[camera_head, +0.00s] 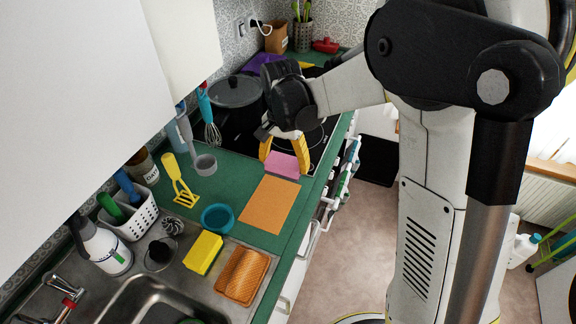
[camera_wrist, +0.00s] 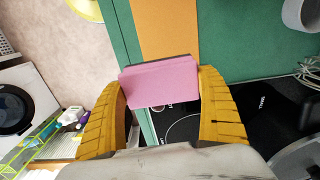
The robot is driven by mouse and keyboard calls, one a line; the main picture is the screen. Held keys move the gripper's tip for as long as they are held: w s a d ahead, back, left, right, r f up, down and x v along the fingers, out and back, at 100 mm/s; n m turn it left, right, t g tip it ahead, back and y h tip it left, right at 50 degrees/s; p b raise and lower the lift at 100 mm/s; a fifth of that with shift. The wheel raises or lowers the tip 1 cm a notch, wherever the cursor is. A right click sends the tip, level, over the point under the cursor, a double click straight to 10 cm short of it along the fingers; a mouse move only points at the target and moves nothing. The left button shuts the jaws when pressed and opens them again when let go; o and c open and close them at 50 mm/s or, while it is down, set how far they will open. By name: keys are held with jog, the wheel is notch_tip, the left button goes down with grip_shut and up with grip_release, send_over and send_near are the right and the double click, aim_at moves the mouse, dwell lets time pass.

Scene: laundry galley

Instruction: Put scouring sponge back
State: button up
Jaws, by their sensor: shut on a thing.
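A pink block-shaped sponge (camera_head: 283,165) with a darker layer along one edge is between the yellow fingers of my gripper (camera_head: 286,158). In the wrist view the pink sponge (camera_wrist: 160,85) spans the gap between the two fingers (camera_wrist: 162,97), which are shut on it. It is over the green counter beside the black hob, just past the far end of an orange mat (camera_head: 268,205). I cannot tell whether its underside touches the counter. A ribbed orange tray (camera_head: 242,276) lies empty by the sink, with a yellow sponge (camera_head: 203,252) next to it.
A teal bowl (camera_head: 217,219), a yellow slotted spatula (camera_head: 180,182) and a grey cup (camera_head: 205,164) stand on the green counter. A white basket (camera_head: 131,213) and a spray bottle (camera_head: 101,247) are at the left. A pot (camera_head: 236,92) is on the hob (camera_wrist: 185,130).

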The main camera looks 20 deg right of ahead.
jog(key=w+d+r+p, duration=0.1)
jog(key=w+d, duration=0.3)
jog(key=d, duration=0.4)
jog(key=w+d+r+p, duration=0.15)
jog(key=w+d, duration=0.25)
jog(key=d, duration=0.5)
jog(key=w+a+f+b, duration=0.1)
jog(key=w+a+f, duration=0.1)
jog(key=a, duration=0.1)
jog(key=w+a+f+b, duration=0.1)
jog(key=w+a+f, duration=0.1)
jog(key=a, duration=0.1)
jog(key=w+a+f+b, duration=0.1)
jog(key=w+a+f, duration=0.1)
jog(key=a, duration=0.1)
jog(key=shift+w+a+f, duration=0.1)
jog(key=shift+f, duration=0.15)
jog(key=shift+w+a+f, duration=0.1)
jog(key=shift+a, duration=0.05)
jog(key=shift+f+b, duration=0.55)
jog(key=shift+f, duration=1.4)
jog(key=shift+f+b, duration=0.4)
jog(key=shift+f, duration=0.05)
jog(key=o, duration=1.1)
jog(key=shift+o, duration=0.2)
jog(key=shift+r, duration=0.1)
